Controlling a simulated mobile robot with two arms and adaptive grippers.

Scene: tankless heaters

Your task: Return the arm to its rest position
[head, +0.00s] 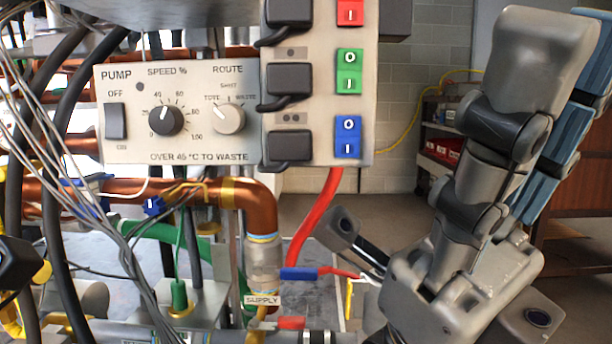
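My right gripper (570,45) stands large and close at the right of the head view, with its fingers pointing up. A grey finger is in front and blue parts show just behind it. The near finger hides much of the space between the fingers, so I cannot tell whether they are open or shut. I see no object held in it. It is right of the control panel and apart from it in the picture.
A pump panel (228,136) with two knobs and a switch is at the left. Beside it is a switch panel (318,143) with red, green and blue rockers. Below are a copper pipe (130,189), a red hose (314,217) and hanging cables. A shelf (437,138) stands behind.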

